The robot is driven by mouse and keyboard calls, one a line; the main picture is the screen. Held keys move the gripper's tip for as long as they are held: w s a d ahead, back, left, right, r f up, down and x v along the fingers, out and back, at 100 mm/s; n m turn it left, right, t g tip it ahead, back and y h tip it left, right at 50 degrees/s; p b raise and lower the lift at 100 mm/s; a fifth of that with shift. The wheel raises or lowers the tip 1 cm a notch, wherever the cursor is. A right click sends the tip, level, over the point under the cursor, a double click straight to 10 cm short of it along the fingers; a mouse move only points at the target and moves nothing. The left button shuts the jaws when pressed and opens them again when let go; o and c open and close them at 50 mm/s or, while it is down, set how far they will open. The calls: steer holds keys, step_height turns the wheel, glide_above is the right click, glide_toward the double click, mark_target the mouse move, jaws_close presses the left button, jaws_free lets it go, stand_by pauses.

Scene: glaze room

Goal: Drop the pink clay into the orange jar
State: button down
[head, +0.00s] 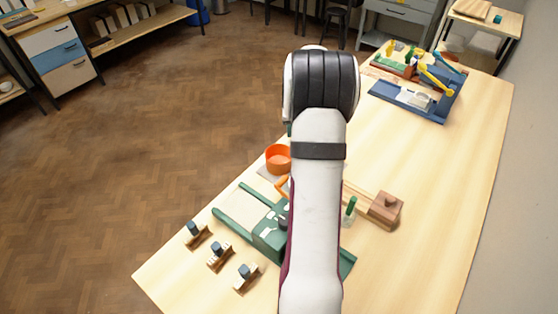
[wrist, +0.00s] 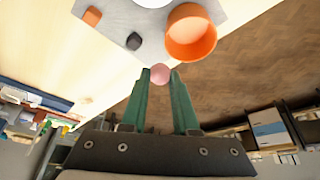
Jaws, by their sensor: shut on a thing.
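The pink clay (wrist: 160,74) is a small round ball held between the tips of my gripper's green fingers (wrist: 160,78) in the wrist view. The orange jar (wrist: 191,50) is a round open vessel just beyond the fingertips, up and to the right of the clay there. The clay shows apart from the jar's opening. The jar also shows in the head view (head: 278,158), left of my arm on the table. In the head view my arm hides the gripper and the clay.
In the wrist view a grey board (wrist: 115,15) carries an orange block (wrist: 92,16), a dark block (wrist: 134,41) and part of a white round thing. In the head view a green tray (head: 270,237), small stamps (head: 219,255) and a wooden block (head: 386,208) stand nearby.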

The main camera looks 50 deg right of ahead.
steer(key=shift+n, duration=0.4)
steer(key=w+f, duration=0.2)
steer(key=f, duration=0.1)
steer(key=w+a+f, duration=0.1)
steer(key=f, duration=0.1)
steer(key=shift+w+a, duration=0.1)
steer(key=shift+w, duration=0.2)
steer(key=shift+f, duration=0.65)
steer(key=c, duration=0.6)
jaws_free()
steer(key=shift+r, duration=0.1)
